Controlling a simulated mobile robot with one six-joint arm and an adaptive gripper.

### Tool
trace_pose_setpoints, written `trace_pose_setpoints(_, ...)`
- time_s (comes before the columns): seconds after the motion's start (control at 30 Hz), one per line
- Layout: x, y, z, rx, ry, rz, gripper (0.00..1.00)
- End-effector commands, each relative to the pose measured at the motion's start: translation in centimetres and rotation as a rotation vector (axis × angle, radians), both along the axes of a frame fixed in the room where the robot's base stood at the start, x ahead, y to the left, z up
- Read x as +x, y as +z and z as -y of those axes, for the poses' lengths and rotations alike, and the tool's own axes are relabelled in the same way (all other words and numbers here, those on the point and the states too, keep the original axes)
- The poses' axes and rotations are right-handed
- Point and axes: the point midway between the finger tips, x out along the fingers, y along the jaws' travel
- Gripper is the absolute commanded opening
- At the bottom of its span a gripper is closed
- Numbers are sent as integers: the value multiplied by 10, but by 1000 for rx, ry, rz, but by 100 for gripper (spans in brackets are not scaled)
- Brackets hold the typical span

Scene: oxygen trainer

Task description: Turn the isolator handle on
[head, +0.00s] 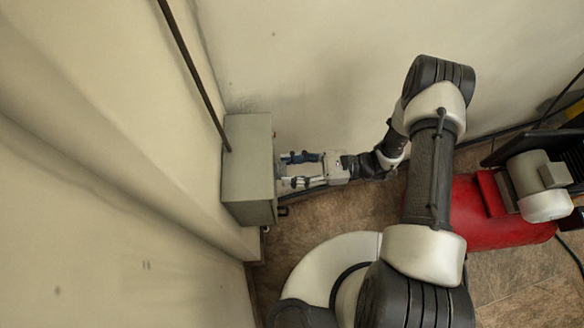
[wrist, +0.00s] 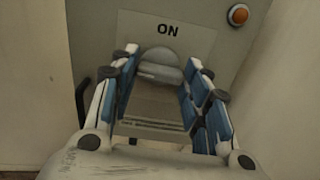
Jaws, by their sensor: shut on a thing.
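The isolator is a grey box (head: 248,160) on the wall in the head view. Its front face also fills the top of the wrist view, with a pale plate (wrist: 195,38) marked "ON". A rounded grey isolator handle (wrist: 160,68) sits below that word. My gripper (wrist: 163,74) has its two blue-padded fingers on either side of the handle and is shut on it. In the head view my gripper (head: 284,171) reaches the box's right face from the right. The handle's contact with the pads is partly hidden.
An orange round lamp (wrist: 238,14) is at the box's upper right in the wrist view. A black latch (wrist: 82,98) sticks out at the left. A conduit (head: 195,75) runs up from the box. A red machine (head: 485,215) stands on the floor at the right.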

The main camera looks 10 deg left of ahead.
Motion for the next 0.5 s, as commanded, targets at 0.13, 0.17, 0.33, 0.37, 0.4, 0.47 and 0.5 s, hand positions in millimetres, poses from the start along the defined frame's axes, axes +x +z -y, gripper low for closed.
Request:
trace_pose_setpoints(0.13, 0, 0, 0, -15, 0, -62, 19)
trace_pose_setpoints(0.17, 0, 0, 0, -19, 0, -80, 19)
trace_pose_setpoints(0.33, 0, -1, 0, -50, 0, -206, 19)
trace_pose_setpoints(0.37, 0, -1, 0, -56, 0, -232, 19)
trace_pose_setpoints(0.4, 0, -1, 0, -64, 0, -268, 19)
trace_pose_setpoints(0.47, 1, -1, 0, -78, 0, -325, 19)
trace_pose_setpoints(0.5, 1, -1, 0, -87, 0, -362, 19)
